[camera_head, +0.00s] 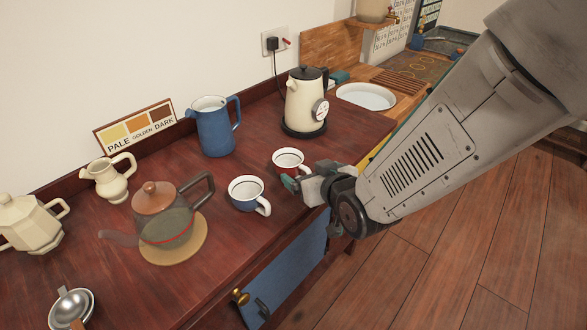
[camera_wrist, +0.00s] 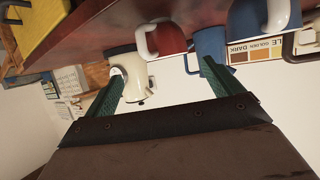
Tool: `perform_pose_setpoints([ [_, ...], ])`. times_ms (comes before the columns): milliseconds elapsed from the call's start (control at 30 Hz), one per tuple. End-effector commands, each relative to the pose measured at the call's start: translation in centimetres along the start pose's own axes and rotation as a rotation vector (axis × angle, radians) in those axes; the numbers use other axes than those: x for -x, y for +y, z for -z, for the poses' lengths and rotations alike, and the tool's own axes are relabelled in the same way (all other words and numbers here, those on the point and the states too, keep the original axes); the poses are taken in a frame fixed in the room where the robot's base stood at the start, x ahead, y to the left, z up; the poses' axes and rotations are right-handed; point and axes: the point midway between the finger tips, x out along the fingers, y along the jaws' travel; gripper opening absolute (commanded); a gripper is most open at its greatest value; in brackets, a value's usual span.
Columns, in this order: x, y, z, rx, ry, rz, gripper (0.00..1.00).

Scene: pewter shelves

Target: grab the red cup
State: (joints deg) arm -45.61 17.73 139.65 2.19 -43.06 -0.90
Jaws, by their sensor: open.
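The red cup (camera_head: 288,157) stands upright on the dark red counter, with a pale inside and a dark stripe under its rim. In the wrist view, which is upside down, its red body (camera_wrist: 168,36) and white handle show at the top, beyond and between the fingertips. My gripper (camera_head: 291,183) is at the cup's near right side and overlaps its lower part in the head view. In the wrist view my gripper (camera_wrist: 160,82) has its two green fingers spread, with nothing held between them. I cannot tell whether a finger touches the cup.
A blue cup (camera_head: 246,198) stands close to the left of the red cup. A blue pitcher (camera_head: 216,131) and a cream kettle (camera_head: 303,103) stand behind. A teapot (camera_head: 163,216) sits on a round mat at left. The counter's front edge runs below my gripper.

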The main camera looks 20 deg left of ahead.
Motion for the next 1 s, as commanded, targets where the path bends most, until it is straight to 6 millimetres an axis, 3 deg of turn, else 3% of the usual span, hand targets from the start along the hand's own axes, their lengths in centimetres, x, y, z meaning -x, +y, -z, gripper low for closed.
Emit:
perform_pose_setpoints([
  [133, -1.2, -1.2, -0.3, 0.008, 0.030, 0.018, 0.92],
  [667, -7.8, -0.8, -0.2, 0.008, 0.033, 0.017, 0.92],
  [967, -8.3, -0.8, -0.2, 0.008, 0.032, 0.017, 0.92],
  [1000, -8.3, -0.8, -0.2, 0.008, 0.032, 0.017, 0.83],
])
